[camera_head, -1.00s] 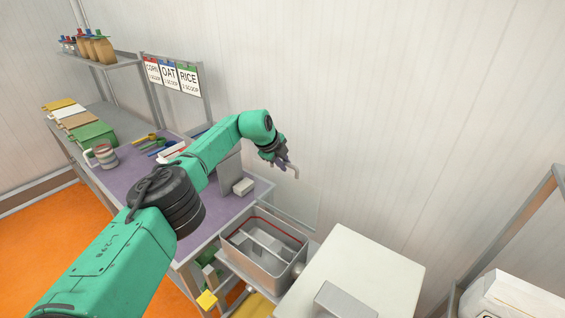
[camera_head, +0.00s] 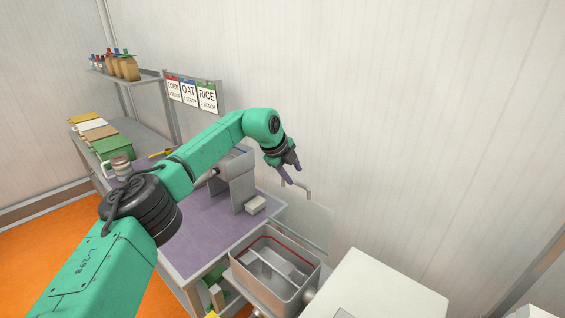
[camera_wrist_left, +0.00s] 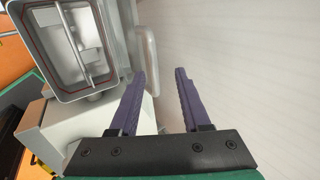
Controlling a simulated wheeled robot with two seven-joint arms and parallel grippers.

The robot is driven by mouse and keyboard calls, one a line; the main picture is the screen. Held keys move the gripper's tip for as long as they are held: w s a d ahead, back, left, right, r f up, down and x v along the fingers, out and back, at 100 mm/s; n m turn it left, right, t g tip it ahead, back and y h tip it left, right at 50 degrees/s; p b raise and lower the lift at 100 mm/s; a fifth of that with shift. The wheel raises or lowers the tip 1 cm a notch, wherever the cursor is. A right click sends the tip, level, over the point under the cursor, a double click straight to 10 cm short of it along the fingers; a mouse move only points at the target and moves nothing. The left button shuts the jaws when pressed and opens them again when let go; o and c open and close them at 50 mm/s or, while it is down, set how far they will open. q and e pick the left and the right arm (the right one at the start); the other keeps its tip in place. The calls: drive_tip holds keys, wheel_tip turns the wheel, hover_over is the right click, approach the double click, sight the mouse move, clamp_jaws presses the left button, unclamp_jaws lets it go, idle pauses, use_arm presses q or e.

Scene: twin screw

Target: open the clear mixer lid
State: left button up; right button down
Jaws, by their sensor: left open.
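The mixer is an open-topped metal tub (camera_head: 241,268) with a red seal around its rim and metal bars inside; the tub also shows at upper left in the left wrist view (camera_wrist_left: 38,62). The clear lid (camera_head: 305,228) stands raised behind the tub against the white wall, faint and see-through. Its pale bar handle (camera_head: 309,189) is at its top; the handle also shows in the left wrist view (camera_wrist_left: 148,60). My left gripper (camera_head: 291,172) is open and empty, close by the handle. In the wrist view the handle lies beyond the purple fingers (camera_wrist_left: 160,74), not clasped. My right gripper is not in view.
A purple-topped table (camera_head: 205,228) with a grey upright holder (camera_head: 242,190) stands left of the mixer. A white cabinet (camera_head: 385,290) is at the lower right. Signs (camera_head: 190,93) and a shelf of bottles (camera_head: 125,66) are farther back. The wall is close behind the gripper.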

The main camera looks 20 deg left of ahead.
use_arm(q)
drive_tip(key=b+v, duration=0.2)
drive_tip(key=v, duration=0.7)
drive_tip(key=shift+b, duration=0.4)
